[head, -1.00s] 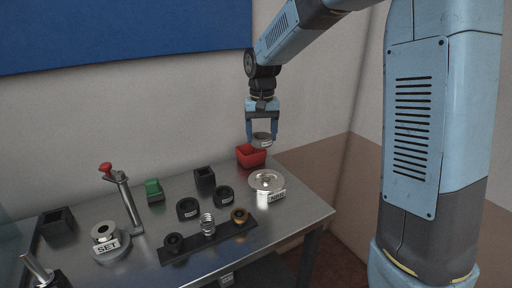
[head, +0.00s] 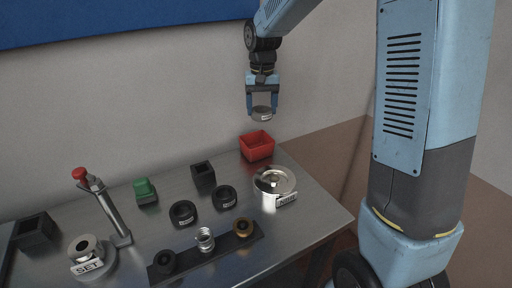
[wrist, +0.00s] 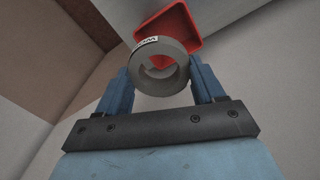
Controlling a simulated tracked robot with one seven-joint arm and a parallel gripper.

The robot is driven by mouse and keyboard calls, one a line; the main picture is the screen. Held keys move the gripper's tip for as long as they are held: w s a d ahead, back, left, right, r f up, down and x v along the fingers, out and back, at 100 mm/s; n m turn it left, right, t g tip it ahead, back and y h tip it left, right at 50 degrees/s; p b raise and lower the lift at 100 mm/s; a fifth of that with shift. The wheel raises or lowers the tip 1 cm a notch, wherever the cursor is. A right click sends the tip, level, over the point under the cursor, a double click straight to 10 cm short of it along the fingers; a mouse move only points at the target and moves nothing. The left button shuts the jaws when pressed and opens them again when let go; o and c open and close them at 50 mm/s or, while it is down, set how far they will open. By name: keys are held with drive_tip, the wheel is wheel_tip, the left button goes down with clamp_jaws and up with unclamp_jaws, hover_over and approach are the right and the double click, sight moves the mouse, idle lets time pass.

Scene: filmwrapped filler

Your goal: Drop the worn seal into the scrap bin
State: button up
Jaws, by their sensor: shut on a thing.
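My gripper (head: 262,112) is shut on a grey ring with a small white label, the worn seal (head: 262,115). In the wrist view the seal (wrist: 162,82) sits between the two blue fingers of the gripper (wrist: 162,84). The red open-topped scrap bin (head: 257,147) stands at the back right of the steel table. The seal hangs in the air above the bin in the head view, clear of it. In the wrist view the bin (wrist: 186,22) shows beyond the seal, partly hidden by it. I see nothing inside the bin.
On the steel table (head: 325,213) are a round metal dish (head: 274,181), two black rings (head: 183,213), a black box (head: 203,174), a green block (head: 145,191), a dark rail (head: 222,250) with a spring, and a red-knobbed lever press (head: 105,205). The wall is close behind.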

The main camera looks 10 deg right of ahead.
drive_tip(key=shift+f, duration=1.95)
drive_tip(key=o, duration=1.1)
wheel_tip(320, 180, up, 14)
hover_over(262, 117)
drive_tip(key=w, duration=0.3)
drive_tip(key=shift+w+d+f, duration=0.1)
drive_tip(key=shift+w+d, duration=0.1)
drive_tip(key=shift+d, duration=0.05)
